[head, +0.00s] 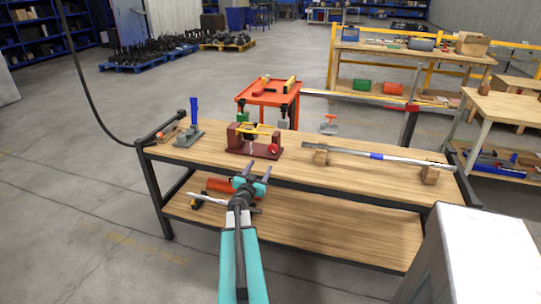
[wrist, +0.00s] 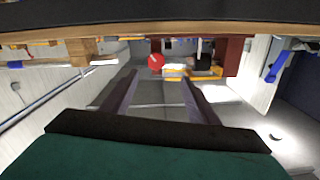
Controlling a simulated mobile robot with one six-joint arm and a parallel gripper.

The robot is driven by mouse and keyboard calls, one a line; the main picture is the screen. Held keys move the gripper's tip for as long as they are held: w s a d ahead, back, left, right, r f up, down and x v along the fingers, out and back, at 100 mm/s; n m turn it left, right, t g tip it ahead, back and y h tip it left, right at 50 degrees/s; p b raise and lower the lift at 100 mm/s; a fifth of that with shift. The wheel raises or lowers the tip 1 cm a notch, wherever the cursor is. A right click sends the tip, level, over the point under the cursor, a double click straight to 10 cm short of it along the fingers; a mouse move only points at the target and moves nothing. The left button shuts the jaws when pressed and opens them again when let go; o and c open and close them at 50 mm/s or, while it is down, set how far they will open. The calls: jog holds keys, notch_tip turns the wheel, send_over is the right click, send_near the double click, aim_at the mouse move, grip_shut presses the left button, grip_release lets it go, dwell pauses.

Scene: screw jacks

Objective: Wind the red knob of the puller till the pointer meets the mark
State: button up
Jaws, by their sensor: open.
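The puller (head: 240,149) is a dark red frame with two uprights and a yellow bar, standing on the workbench near its middle. Its red knob (head: 273,148) is on the right side of the frame. My gripper (head: 256,171) is open and empty, in front of the puller and apart from it. In the wrist view, which looks upside down, the red knob (wrist: 155,62) shows just beyond the tips of my open gripper (wrist: 158,76). The pointer and the mark are too small to tell apart.
The workbench (head: 300,172) also holds a grey device with a blue handle (head: 194,112) at left and a long metal bar (head: 376,155) on wooden blocks at right. A red cart (head: 268,98) stands behind. An orange cylinder (head: 222,186) lies on the lower shelf.

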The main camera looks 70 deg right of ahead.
aim_at(272, 150)
jog(key=shift+s+d+r, duration=0.2)
jog(key=shift+s, duration=0.2)
jog(key=shift+d, duration=0.2)
jog(key=shift+w+d+p, duration=0.15)
jog(key=shift+d+p, duration=0.15)
jog(key=shift+d, duration=1.9)
jog(key=shift+w+d+p, duration=0.15)
jog(key=shift+d+p, duration=0.15)
jog(key=shift+d, duration=1.95)
jog(key=shift+w+d+p, duration=0.15)
jog(key=shift+d+p, duration=0.15)
jog(key=shift+d, duration=1.9)
